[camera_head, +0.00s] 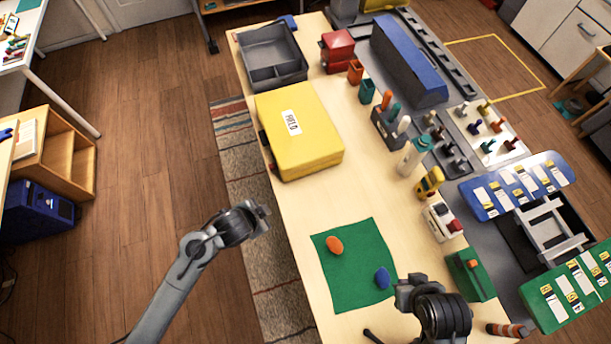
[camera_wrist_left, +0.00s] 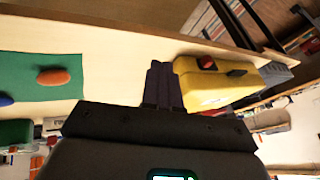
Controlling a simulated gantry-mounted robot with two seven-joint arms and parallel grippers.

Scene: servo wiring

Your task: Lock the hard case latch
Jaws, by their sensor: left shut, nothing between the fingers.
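The yellow hard case (camera_head: 315,140) lies closed-looking on the wooden table, with a white label on its lid. It also shows in the left wrist view (camera_wrist_left: 205,92), where a red part (camera_wrist_left: 206,62) and a dark part (camera_wrist_left: 237,72) sit on its side; which is the latch in question and how it is set I cannot tell. My left gripper (camera_head: 262,208) is off the table's left edge, below and apart from the case. Its fingers (camera_wrist_left: 163,70) are together and empty. My right gripper (camera_head: 402,290) is over the table's near end; its fingertips are unclear.
A green mat (camera_head: 350,285) with an orange piece (camera_head: 334,245) and a blue piece (camera_head: 383,277) lies near my right gripper. A grey tray (camera_head: 250,45) stands behind the case. Tools and bins crowd the right side.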

